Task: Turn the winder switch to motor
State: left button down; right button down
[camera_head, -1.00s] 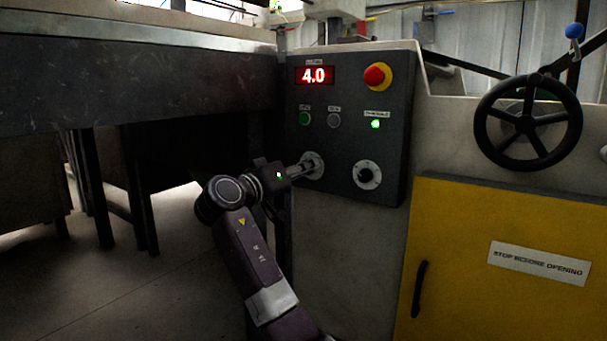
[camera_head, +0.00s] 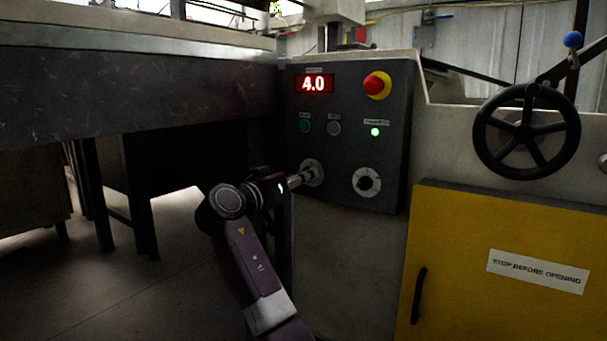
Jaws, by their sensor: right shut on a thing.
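The dark control panel (camera_head: 345,230) stands in the middle of the view, its face carrying two rotary switches on pale round plates. My right gripper (camera_head: 306,177) is at the left rotary switch (camera_head: 314,167), its fingers shut on the knob, which they mostly hide. The pointer direction of that knob cannot be told. The right rotary switch (camera_head: 366,181) is uncovered, a dark knob on a pale dial. The labels at the switches are too small to read. My left gripper is not in view.
The panel also holds a red display (camera_head: 314,84) reading 4.0, a red emergency button (camera_head: 376,84), and a lit green lamp (camera_head: 375,132). A black handwheel (camera_head: 528,131) and yellow door (camera_head: 480,230) are to the right. A dark metal table (camera_head: 140,80) is at left.

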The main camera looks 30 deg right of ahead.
jog(key=shift+f+m, duration=0.15)
jog(key=shift+m, duration=6.35)
jog(key=c, duration=2.1)
grip_release()
